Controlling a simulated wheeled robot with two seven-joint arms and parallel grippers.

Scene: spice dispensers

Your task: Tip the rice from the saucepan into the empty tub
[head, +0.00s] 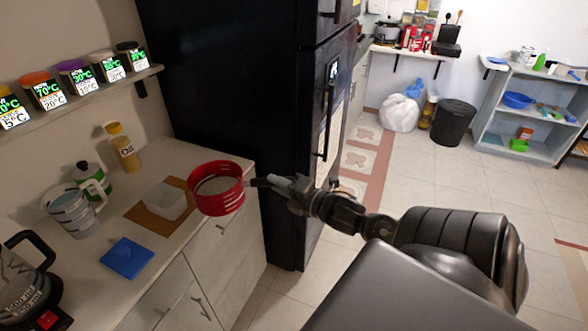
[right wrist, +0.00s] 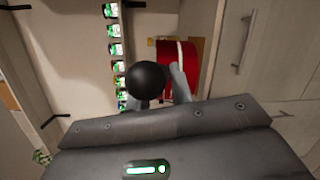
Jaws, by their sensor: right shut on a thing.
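The red saucepan (head: 217,203) is held level at the counter's right edge, with pale rice (head: 216,186) inside. My right gripper (head: 272,183) is shut on the saucepan's handle, to the right of the pan. In the right wrist view the red pan (right wrist: 164,62) shows beyond the fingers, partly hidden by a dark round handle end (right wrist: 146,80). The white tub (head: 166,201) stands on a brown board (head: 142,213) just left of the pan. It looks empty, with its open top up. My left gripper is not in view.
A blue lid-like square (head: 126,257) lies on the counter in front of the board. A jug (head: 73,212), a green-and-white container (head: 92,178), a yellow-topped bottle (head: 123,148) and a kettle (head: 22,278) stand left. The black fridge (head: 235,90) rises behind the pan.

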